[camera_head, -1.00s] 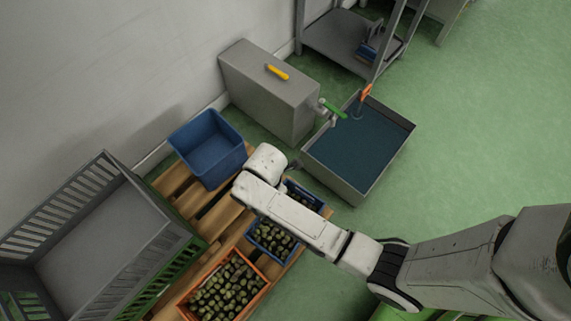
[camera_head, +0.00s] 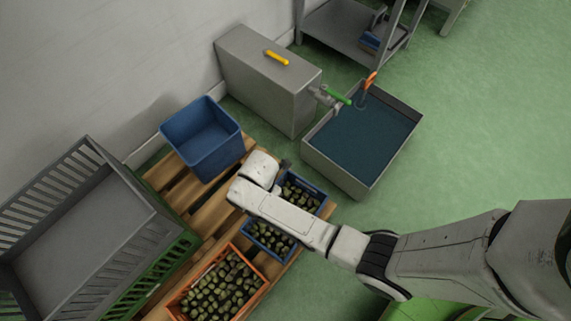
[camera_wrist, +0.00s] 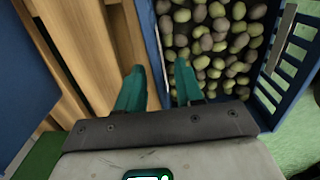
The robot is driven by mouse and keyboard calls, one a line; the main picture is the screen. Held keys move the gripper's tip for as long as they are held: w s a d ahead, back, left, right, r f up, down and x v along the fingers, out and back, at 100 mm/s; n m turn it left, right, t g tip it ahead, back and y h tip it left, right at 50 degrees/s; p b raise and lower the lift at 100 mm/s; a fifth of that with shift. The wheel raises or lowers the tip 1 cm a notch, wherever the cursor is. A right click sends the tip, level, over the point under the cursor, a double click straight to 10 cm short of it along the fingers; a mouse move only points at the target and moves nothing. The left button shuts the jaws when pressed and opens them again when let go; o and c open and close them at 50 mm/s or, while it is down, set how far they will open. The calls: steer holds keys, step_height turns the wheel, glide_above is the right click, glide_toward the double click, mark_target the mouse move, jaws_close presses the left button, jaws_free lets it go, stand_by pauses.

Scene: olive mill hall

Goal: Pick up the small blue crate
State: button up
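The small blue crate (camera_head: 312,182) is filled with green and dark olives and stands on the wooden pallet. My arm crosses above it in the head view and hides its middle. In the wrist view, the crate's blue side wall (camera_wrist: 151,45) runs up between the two teal fingers of my gripper (camera_wrist: 158,67). The fingers are apart, the left one over the pallet slats and the right one over the olives. Whether they touch the wall I cannot tell. The gripper's fingers are hidden in the head view.
A larger empty blue bin (camera_head: 203,140) stands left on the pallet (camera_head: 200,219). An orange olive crate (camera_head: 262,291) sits nearer. A grey slatted crate (camera_head: 75,235) is far left. A grey tank (camera_head: 268,85) and a liquid-filled basin (camera_head: 330,175) stand behind. Green floor is free on the right.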

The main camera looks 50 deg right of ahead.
step_height(320, 180, down, 4)
steer(key=shift+b, duration=1.15)
steer(key=shift+r, duration=0.1)
steer(key=shift+c, duration=0.5)
jaws_close()
